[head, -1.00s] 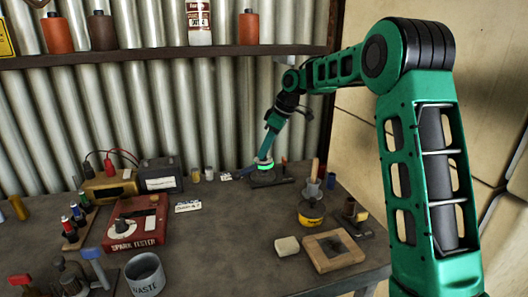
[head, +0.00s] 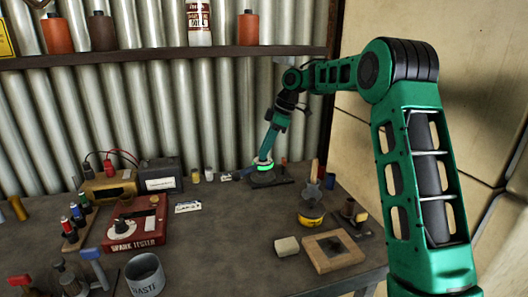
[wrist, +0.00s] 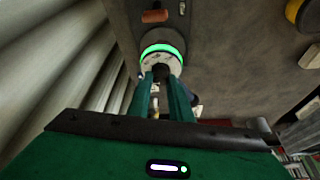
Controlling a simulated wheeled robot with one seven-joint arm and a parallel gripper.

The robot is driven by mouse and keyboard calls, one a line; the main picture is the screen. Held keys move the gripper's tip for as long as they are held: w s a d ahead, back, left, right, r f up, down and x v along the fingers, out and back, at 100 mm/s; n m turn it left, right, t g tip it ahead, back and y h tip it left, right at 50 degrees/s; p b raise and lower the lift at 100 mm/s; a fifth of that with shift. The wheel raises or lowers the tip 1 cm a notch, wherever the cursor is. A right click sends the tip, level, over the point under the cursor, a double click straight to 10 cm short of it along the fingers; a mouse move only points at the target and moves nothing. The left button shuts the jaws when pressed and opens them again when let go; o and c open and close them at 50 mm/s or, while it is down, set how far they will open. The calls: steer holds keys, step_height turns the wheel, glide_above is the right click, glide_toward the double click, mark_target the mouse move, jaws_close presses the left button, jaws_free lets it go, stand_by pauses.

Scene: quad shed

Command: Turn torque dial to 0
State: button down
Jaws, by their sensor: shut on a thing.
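The torque dial (head: 264,168) stands on a dark base at the back of the bench, near the corrugated wall. It has a pale face and a lit green ring around it; both also show in the wrist view (wrist: 162,50). My gripper (head: 265,157) reaches down to the dial from above. In the wrist view its two green fingers (wrist: 163,75) are shut on the small dark knob in the middle of the dial face. The fingers hide part of the face, and I cannot read the scale or where the pointer stands.
A yellow tin (head: 311,217), a wooden frame (head: 333,251) and a pale block (head: 287,246) lie in front of the dial to the right. The red spark tester (head: 135,221) and dark box (head: 160,175) stand left. The bench middle is clear.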

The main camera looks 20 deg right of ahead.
steer(key=shift+w+d+r, duration=0.15)
steer(key=shift+r, duration=0.05)
steer(key=c, duration=1.6)
jaws_free()
steer(key=shift+f, duration=0.1)
steer(key=shift+m, duration=0.3)
